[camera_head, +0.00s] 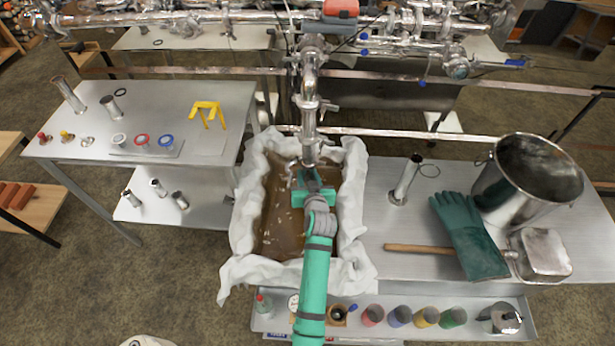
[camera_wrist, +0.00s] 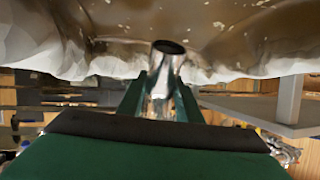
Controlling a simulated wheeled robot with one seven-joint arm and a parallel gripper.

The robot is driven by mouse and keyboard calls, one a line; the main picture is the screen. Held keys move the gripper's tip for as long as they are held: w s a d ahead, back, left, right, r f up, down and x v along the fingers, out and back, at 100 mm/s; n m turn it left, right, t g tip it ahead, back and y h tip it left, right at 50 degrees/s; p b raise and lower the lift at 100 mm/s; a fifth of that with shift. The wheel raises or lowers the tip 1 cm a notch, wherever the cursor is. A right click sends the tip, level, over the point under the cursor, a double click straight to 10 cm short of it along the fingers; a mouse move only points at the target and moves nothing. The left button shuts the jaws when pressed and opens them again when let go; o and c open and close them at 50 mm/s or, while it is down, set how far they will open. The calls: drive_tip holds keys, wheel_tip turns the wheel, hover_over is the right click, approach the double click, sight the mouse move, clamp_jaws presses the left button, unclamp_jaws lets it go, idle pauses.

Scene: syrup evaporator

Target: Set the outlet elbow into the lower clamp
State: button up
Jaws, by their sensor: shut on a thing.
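The outlet elbow (camera_wrist: 162,72) is a shiny metal tube piece. In the wrist view it stands between the green fingers of my gripper (camera_wrist: 162,100), its dark round mouth facing out past the fingertips. My gripper (camera_head: 310,180) is shut on it. In the head view my gripper is at the bottom of the vertical metal pipe (camera_head: 309,125), above the cloth-lined basin. A small metal clamp (camera_head: 292,168) shows at the pipe's lower end, just left of my gripper. My gripper largely hides the elbow there, and I cannot tell whether elbow and pipe touch.
The basin with white cloth (camera_head: 352,175) holds brown liquid under my gripper. On the right table are an upright tube (camera_head: 405,180), a large pot (camera_head: 528,180), a green glove (camera_head: 468,235) and a wooden-handled tool (camera_head: 420,249). A yellow stand (camera_head: 207,112) is on the left table.

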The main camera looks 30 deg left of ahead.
drive_tip(key=shift+w+r, duration=0.1)
drive_tip(key=shift+w, duration=0.25)
drive_tip(key=o, duration=0.8)
drive_tip(key=o, duration=0.6)
drive_tip(key=shift+s+a, duration=0.1)
drive_tip(key=shift+s, duration=0.1)
drive_tip(key=v, duration=1)
drive_tip(key=shift+s+d+r, duration=0.15)
drive_tip(key=shift+s+d, duration=0.1)
